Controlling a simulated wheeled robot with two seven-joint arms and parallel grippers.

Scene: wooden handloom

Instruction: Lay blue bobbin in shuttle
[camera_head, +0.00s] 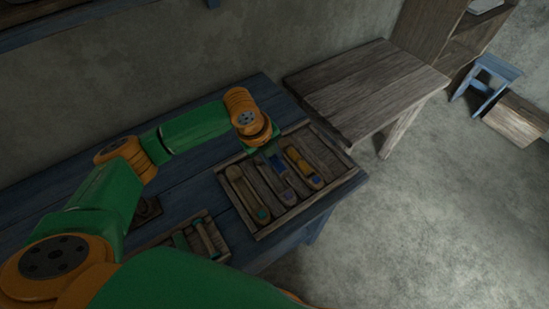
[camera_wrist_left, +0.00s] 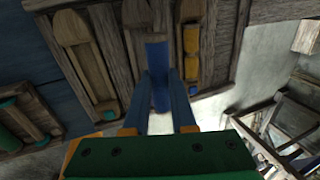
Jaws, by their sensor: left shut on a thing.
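My left gripper (camera_head: 272,153) is over the wooden shuttle tray (camera_head: 257,234). In the left wrist view my left gripper (camera_wrist_left: 160,84) is shut on the blue bobbin (camera_wrist_left: 157,58), which sticks out beyond the fingertips over the middle of the tray. A wooden shuttle (camera_head: 276,184) with a blue-purple mark lies in the tray beneath the gripper, and partly shows in the left wrist view (camera_wrist_left: 136,14). Whether the bobbin touches it I cannot tell. My right gripper is not in view.
A shuttle with a green mark (camera_head: 241,187) lies to the left, and a yellow bobbin (camera_head: 300,163) in a shuttle to the right. A smaller tray with green pieces (camera_head: 201,236) stands nearer on the blue table (camera_head: 180,182). A wooden table (camera_head: 365,85) stands behind at right.

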